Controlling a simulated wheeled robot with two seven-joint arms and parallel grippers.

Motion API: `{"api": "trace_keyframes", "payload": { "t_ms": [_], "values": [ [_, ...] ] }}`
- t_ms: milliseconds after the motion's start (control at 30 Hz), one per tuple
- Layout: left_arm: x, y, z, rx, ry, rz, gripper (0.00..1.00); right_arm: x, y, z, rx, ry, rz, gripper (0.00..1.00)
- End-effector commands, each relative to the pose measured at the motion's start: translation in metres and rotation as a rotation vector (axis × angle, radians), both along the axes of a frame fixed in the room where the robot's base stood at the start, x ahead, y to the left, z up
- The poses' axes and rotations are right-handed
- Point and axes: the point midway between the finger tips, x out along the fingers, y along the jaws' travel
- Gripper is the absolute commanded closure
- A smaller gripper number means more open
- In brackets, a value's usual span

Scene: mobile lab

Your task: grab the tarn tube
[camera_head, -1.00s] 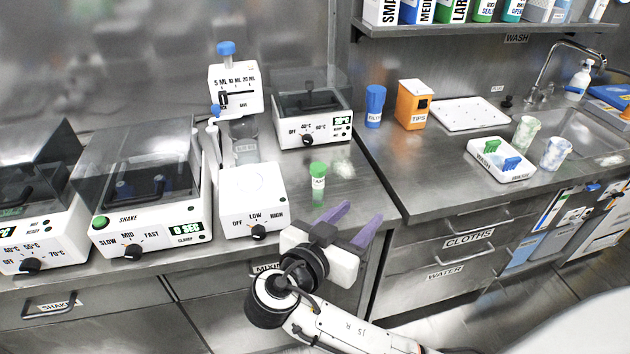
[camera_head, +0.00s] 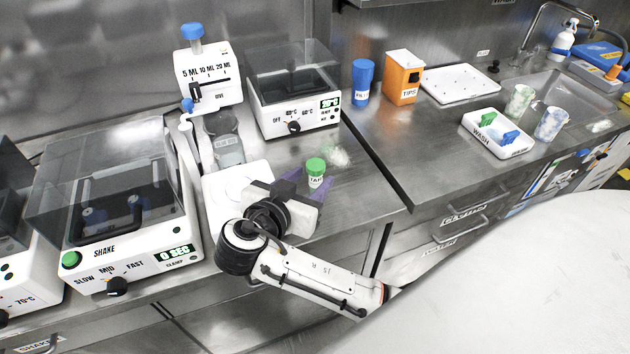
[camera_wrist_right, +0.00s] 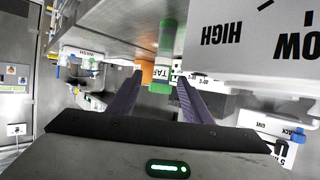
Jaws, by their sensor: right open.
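The tarn tube (camera_head: 316,174) is a small clear tube with a green cap and a white label whose text is partly readable. It stands upright on the steel bench. My right gripper (camera_head: 306,188) is open, with its purple fingers reaching toward the tube and the near finger by its lower part. In the right wrist view the picture is upside down; the tube (camera_wrist_right: 163,62) shows ahead between the two open fingers (camera_wrist_right: 157,95). I cannot tell if either finger touches it. My left gripper is not in view.
A mixer with a round white plate (camera_head: 236,184) stands just left of the tube, partly behind my gripper. A lidded heater (camera_head: 296,95) stands behind. A shaker (camera_head: 120,215) is further left. A blue tube (camera_head: 362,82) and orange tips box (camera_head: 404,78) stand right. Bench right of the tube is clear.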

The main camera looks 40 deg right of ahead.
Motion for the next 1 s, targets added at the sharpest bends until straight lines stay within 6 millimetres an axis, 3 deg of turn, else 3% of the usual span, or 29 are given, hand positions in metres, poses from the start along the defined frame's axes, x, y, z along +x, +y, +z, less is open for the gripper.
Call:
{"api": "trace_keyframes", "payload": {
  "t_ms": [200, 533, 767, 1000],
  "values": [
    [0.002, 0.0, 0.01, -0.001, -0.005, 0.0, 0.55, 0.018, -0.026, -0.012, -0.004, 0.001, -0.003, 0.55],
    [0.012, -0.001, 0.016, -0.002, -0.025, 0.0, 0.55, 0.022, -0.032, -0.017, 0.0, 0.001, -0.002, 0.55],
    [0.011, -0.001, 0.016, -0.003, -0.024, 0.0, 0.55, 0.022, -0.031, -0.017, -0.001, 0.001, -0.001, 0.92],
    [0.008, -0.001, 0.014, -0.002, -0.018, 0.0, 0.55, 0.022, -0.031, -0.016, -0.001, 0.0, -0.002, 0.93]
  ]
}}
